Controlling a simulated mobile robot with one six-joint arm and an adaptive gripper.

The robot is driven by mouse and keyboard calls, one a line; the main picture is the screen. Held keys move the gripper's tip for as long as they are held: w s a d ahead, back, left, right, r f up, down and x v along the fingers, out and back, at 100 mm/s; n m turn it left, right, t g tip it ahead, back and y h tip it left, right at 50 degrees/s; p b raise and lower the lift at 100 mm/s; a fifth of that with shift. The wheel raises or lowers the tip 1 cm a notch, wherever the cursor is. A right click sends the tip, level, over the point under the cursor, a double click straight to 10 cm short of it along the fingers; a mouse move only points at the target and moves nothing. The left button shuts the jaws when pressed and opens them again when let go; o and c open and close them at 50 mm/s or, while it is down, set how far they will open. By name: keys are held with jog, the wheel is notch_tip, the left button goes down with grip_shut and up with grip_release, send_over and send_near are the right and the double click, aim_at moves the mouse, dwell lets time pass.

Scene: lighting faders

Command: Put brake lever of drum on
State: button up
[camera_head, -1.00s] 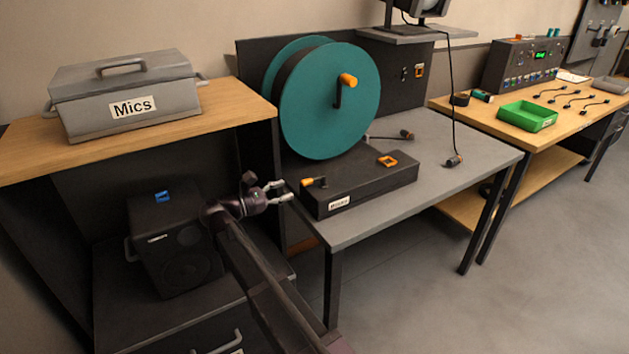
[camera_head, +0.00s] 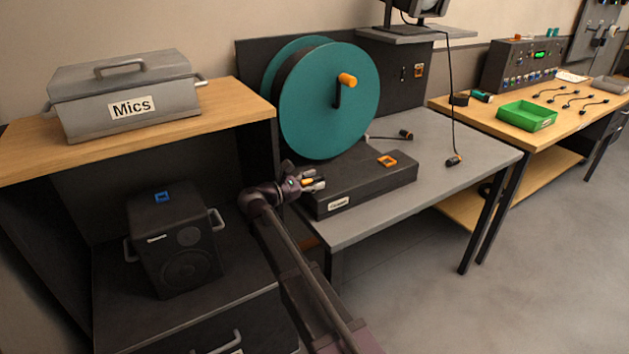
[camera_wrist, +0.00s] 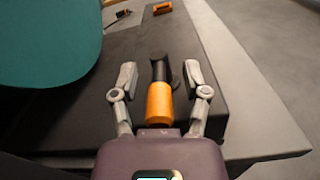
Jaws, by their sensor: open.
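The cable drum (camera_head: 330,105) is a large teal reel with an orange-tipped crank, standing on a black base (camera_head: 365,185) on the grey bench. The brake lever (camera_wrist: 159,100) has an orange grip and a dark shaft; in the wrist view it lies between the two fingers. My gripper (camera_wrist: 157,80) is open, one finger on each side of the lever, with gaps visible. In the head view my gripper (camera_head: 315,183) is at the left end of the base and mostly hides the lever.
An orange square piece (camera_head: 387,161) sits on top of the base. A cable with a connector (camera_head: 453,160) hangs over the bench (camera_head: 430,185). A black speaker (camera_head: 175,240) stands at lower left, below the Mics case (camera_head: 125,95). A green tray (camera_head: 527,116) is at right.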

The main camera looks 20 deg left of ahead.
jog(key=shift+c, duration=0.2)
grip_shut()
jog(key=shift+s+d, duration=0.1)
jog(key=shift+d, duration=0.15)
jog(key=shift+a, duration=0.15)
